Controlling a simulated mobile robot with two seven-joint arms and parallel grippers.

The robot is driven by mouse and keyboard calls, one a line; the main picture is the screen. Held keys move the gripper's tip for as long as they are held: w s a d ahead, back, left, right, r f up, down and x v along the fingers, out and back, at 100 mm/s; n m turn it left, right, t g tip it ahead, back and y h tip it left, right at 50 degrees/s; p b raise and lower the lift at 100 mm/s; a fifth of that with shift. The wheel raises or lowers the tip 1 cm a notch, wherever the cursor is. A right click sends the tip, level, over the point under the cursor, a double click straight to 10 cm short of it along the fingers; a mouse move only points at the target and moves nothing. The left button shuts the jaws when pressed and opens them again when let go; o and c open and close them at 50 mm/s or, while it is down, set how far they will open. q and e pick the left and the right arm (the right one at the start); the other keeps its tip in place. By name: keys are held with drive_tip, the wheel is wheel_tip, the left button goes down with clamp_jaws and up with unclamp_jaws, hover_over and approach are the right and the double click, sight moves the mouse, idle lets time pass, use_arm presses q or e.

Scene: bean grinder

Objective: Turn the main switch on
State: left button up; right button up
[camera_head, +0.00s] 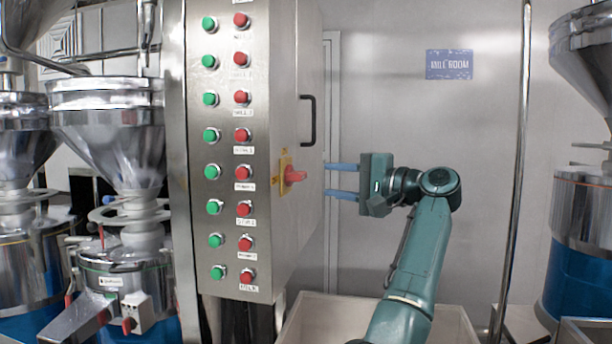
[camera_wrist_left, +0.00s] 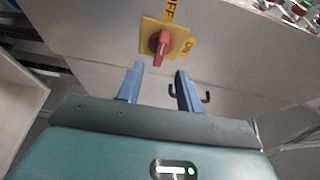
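The main switch (camera_head: 292,176) is a red rotary knob on a yellow plate, on the right side face of the steel control cabinet. In the left wrist view the switch (camera_wrist_left: 160,42) lies just beyond the fingertips, roughly in line with the gap between them. An OFF label (camera_wrist_left: 168,11) is above it and an ON label (camera_wrist_left: 189,46) is to its right. The knob's exact setting is hard to tell. My left gripper (camera_head: 325,180) is open and empty, its blue fingers pointing at the switch and apart from it; the wrist view also shows it (camera_wrist_left: 159,70). My right gripper is not in view.
A black door handle (camera_head: 309,121) sticks out of the cabinet face above the switch. Green and red buttons (camera_head: 241,135) cover the cabinet front. A pale bin (camera_head: 325,318) stands below. A vertical pipe (camera_head: 513,190) is right of my arm. Steel grinders stand on both sides.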

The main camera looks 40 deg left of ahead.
sight(304, 177)
use_arm(q)
drive_tip(key=a, duration=0.2)
drive_tip(key=a+p, duration=0.1)
drive_tip(key=a, duration=0.4)
drive_tip(key=shift+s+a, duration=0.3)
drive_tip(key=shift+s, duration=0.1)
drive_tip(key=shift+c, duration=0.3)
clamp_jaws()
